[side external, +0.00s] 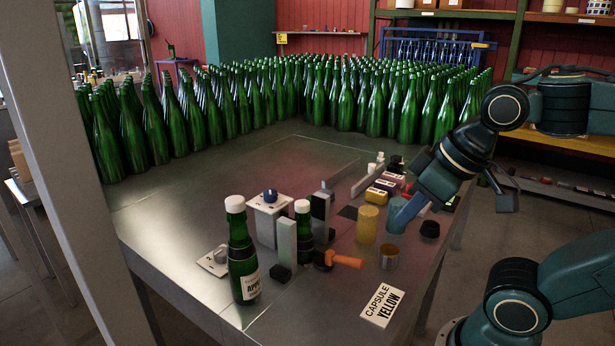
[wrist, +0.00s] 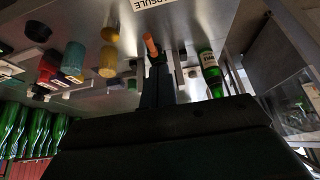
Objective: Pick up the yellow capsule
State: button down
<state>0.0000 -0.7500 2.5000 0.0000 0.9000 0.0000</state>
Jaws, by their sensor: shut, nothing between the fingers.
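The yellow capsule (side external: 367,224) stands upright on the metal table, right of the small bottle, and also shows in the wrist view (wrist: 108,62). The card reading "CAPSULE YELLOW" (side external: 382,305) lies at the table's near edge. My gripper (side external: 403,217) points down and left from the right, above the table at the teal capsule (side external: 392,222), which it partly covers. It looks apart from the yellow capsule. In the wrist view its dark fingers (wrist: 158,68) are together with nothing between them.
A gold capsule (side external: 389,257) and a black one (side external: 430,229) stand close by. Many green bottles (side external: 375,105) fill the back. The table's left middle is clear.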

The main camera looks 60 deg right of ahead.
dwell(0.3)
jog(key=c, duration=0.7)
grip_release()
jog(key=shift+o, duration=0.2)
jog(key=m+g, duration=0.6)
jog(key=m, duration=0.8)
send_near(369, 210)
jog(key=shift+d, duration=0.1)
jog(key=shift+f, duration=0.1)
jog(key=shift+f, duration=4.25)
jog(key=shift+f, duration=0.15)
